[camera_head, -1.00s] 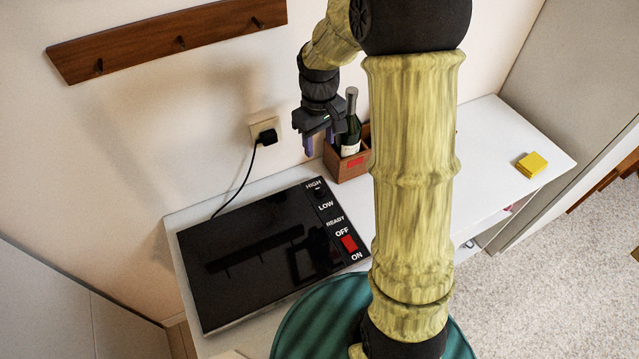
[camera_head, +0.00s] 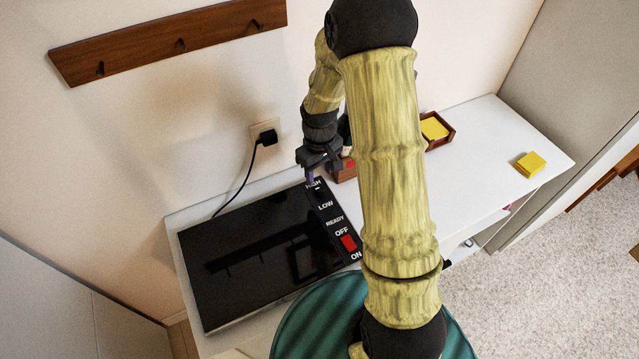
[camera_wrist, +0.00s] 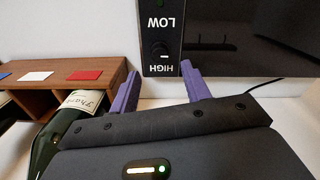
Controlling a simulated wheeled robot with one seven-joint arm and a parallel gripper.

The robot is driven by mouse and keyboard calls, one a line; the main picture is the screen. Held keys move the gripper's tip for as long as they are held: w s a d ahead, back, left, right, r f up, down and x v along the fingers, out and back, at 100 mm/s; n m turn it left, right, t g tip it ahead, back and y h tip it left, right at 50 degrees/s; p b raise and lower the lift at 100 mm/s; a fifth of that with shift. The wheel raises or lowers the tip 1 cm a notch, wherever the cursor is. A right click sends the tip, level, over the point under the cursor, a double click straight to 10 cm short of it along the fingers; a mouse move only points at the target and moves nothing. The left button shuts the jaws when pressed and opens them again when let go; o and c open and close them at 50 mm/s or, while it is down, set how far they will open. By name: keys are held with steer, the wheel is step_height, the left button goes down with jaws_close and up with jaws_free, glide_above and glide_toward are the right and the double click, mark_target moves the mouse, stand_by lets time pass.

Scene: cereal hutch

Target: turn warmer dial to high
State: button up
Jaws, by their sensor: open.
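The warmer (camera_head: 250,250) is a flat black plate on the white counter, with a control strip marked HIGH, LOW, READY, OFF and ON along its right side. Its small black dial (camera_wrist: 158,50) shows in the wrist view between the words LOW and HIGH, with a light mark at its HIGH side. My gripper (camera_head: 313,178) is above the HIGH end of the strip. In the wrist view my gripper (camera_wrist: 160,80) has its purple fingers apart and empty, with the dial ahead between them. In the head view the dial is largely hidden by the gripper.
A wooden box (camera_wrist: 75,72) with a dark bottle (camera_wrist: 65,125) stands close beside my gripper. A red rocker switch (camera_head: 349,243) sits between OFF and ON. A plug (camera_head: 268,137) and cord are at the wall. A note tray (camera_head: 447,143) and yellow block (camera_head: 531,164) lie right.

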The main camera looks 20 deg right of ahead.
mark_target(320, 188)
step_height(320, 188, down, 6)
steer(key=shift+f+p, duration=0.2)
steer(key=shift+p, duration=0.1)
steer(key=c, duration=1)
